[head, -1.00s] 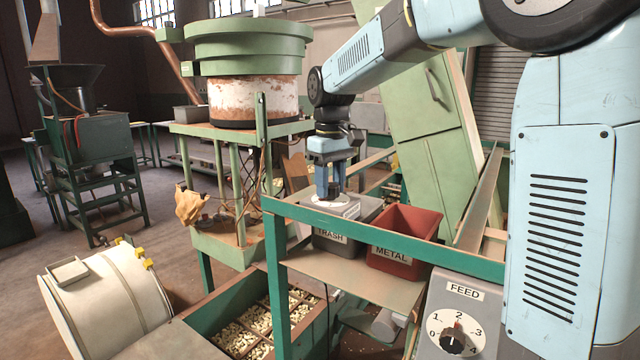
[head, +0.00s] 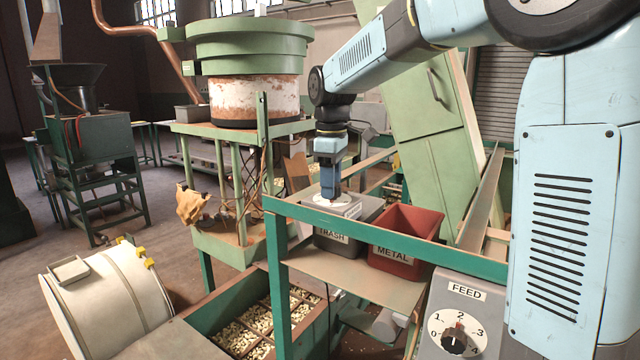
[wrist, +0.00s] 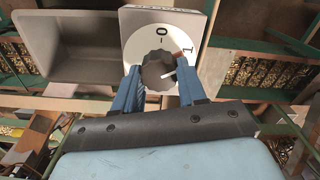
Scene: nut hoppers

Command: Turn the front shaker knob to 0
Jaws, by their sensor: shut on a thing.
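The front shaker knob is a dark ribbed knob (wrist: 157,70) on a white round dial in the wrist view. The dial has a 0 mark at the top, an I mark at the upper right and a small red patch near it. My gripper (wrist: 158,80) is shut on the knob, one blue finger on each side. In the head view my gripper (head: 329,194) points straight down onto the white dial (head: 333,203); the knob is hidden there.
A grey TRASH bin (head: 335,244) and a red METAL bin (head: 404,235) stand beside the dial, behind a green rail (head: 400,240). A FEED dial (head: 453,335) sits at the lower right. Trays of nuts (head: 240,333) lie below.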

